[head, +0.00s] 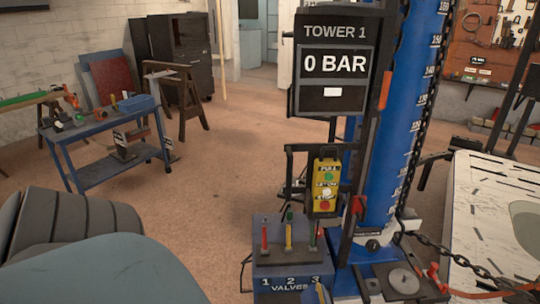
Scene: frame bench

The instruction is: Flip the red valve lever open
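A red lever (264,241) stands upright on the left of a dark blue valve box (265,284), above the number 1. A yellow lever (289,236) with a green tip stands upright in the middle, above the number 2. A third lever (312,238) stands at the right, above the number 3; its colour is hard to tell, with some red near it. The box front reads VALVES. Neither of my grippers shows in the head view.
A sign (333,64) reading TOWER 1 and 0 BAR hangs above a yellow button box (324,185). A blue column (403,110) with chains stands right of the valves. A blue cart (104,133) stands back left. Large rounded dark and grey-blue shapes fill the lower left.

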